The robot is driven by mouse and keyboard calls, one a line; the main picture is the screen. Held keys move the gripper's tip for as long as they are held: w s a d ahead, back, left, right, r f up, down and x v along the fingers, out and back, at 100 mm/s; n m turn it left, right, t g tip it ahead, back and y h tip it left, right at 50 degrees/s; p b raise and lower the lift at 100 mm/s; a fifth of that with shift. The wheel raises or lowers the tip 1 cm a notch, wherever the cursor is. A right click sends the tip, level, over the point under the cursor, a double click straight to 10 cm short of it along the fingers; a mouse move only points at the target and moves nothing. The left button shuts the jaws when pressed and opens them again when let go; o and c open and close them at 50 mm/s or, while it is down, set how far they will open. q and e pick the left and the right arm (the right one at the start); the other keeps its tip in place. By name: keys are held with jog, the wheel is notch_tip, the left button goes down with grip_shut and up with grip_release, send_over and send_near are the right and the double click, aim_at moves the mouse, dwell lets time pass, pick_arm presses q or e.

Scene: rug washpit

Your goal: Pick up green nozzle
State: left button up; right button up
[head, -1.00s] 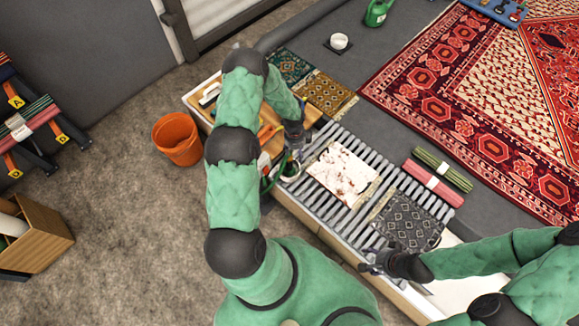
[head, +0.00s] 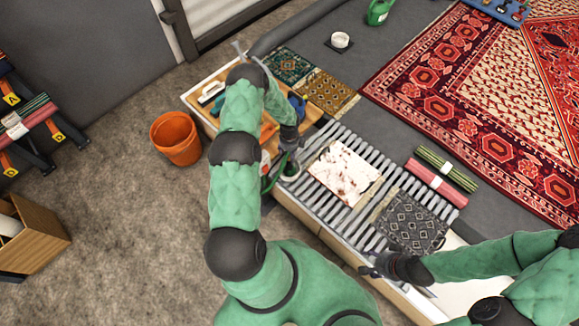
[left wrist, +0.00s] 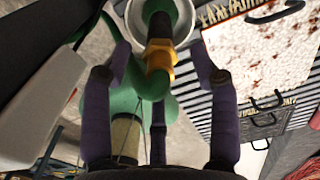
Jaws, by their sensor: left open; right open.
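The green nozzle (left wrist: 154,84) has a brass-coloured collar and fills the upper middle of the left wrist view, its top end over a round white-rimmed holder (left wrist: 172,16). In the head view the nozzle (head: 276,174) is a small green curve beside the slatted grate, partly hidden by my arm. My left gripper (left wrist: 161,65) is open, with purple-grey fingers on either side of the nozzle, not closed on it. It also shows at the grate's left end in the head view (head: 289,152). My right gripper (head: 369,264) is open and empty near the grate's front edge.
The slatted grate (head: 327,207) carries a stained white piece (head: 345,172) and a dark patterned sample (head: 411,223). A wooden tray (head: 190,99) with tools lies behind my left arm. An orange bucket (head: 176,138) stands left. Rolled textiles (head: 437,182) lie right of the grate.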

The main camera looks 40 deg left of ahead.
pick_arm(q)
notch_tip(320, 180, down, 3)
jog(key=shift+r+b, duration=0.15)
jog(key=shift+b, duration=0.2)
grip_shut()
jog(key=shift+r, duration=0.15)
